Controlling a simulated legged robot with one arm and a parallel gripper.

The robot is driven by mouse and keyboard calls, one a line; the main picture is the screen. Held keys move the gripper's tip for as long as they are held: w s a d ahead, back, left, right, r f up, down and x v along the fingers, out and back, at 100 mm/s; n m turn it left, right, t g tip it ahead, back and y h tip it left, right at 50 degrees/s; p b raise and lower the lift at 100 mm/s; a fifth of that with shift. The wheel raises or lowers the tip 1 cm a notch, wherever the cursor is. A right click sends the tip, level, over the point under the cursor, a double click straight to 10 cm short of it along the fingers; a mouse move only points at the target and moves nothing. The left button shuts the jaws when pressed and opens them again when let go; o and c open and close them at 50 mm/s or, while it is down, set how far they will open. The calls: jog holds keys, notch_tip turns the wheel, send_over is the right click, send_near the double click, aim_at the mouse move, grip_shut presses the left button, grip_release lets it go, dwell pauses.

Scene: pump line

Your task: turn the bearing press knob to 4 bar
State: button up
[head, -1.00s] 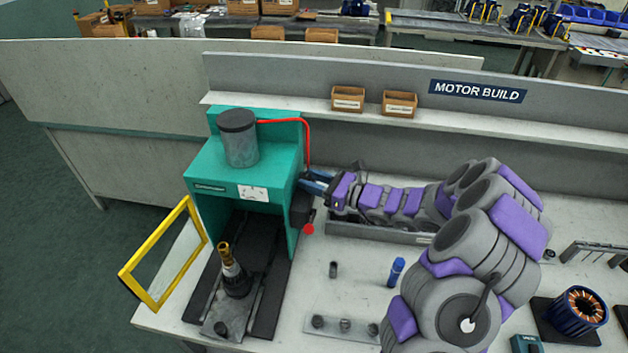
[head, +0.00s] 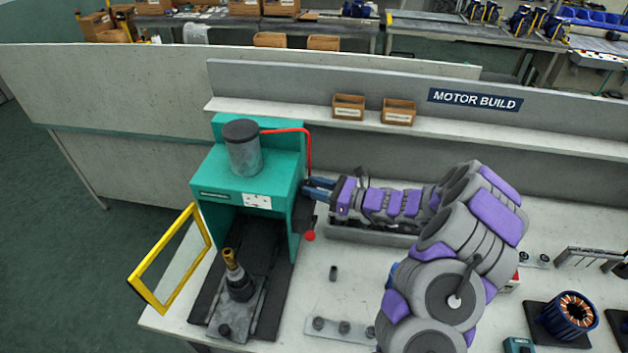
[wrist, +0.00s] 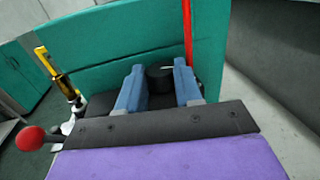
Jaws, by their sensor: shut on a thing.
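The green bearing press (head: 222,184) stands at the left of the bench, and its side fills much of the wrist view (wrist: 110,50). The black knob (wrist: 160,76) with a pale mark sits on that side, between the two blue fingers of my gripper (wrist: 160,90). My gripper is shut on the knob. In the head view my gripper (head: 319,187) reaches the right side of the press, and the knob is hidden there. A gauge face or label (head: 257,201) on the press front is too small to read.
A red ball-ended lever (head: 310,236) is just below my gripper, also in the wrist view (wrist: 30,139). A red hose (head: 309,150) runs down near the fingers. The yellow guard frame (head: 168,258) stands open at left. A grey tray (head: 370,235) lies under my arm.

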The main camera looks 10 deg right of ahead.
jog(key=shift+w+d+r+n+g+y+p, duration=0.15)
jog(key=shift+n+g+y+p, duration=0.55)
jog(key=shift+p, duration=0.55)
jog(key=shift+w+d+n+g+y+p, duration=0.15)
jog(key=shift+n+g+y+p, duration=0.1)
jog(key=shift+n+g+p, duration=0.55)
jog(key=shift+w+n+g+y+p, duration=0.1)
jog(key=shift+n+g+y+p, duration=0.2)
jog(key=shift+g+p, duration=0.55)
jog(key=shift+g, duration=0.35)
jog(key=o, duration=1.1)
jog(key=shift+d, duration=0.15)
jog(key=shift+c, duration=0.2)
jog(key=v, duration=1.7)
jog(key=shift+d, duration=0.3)
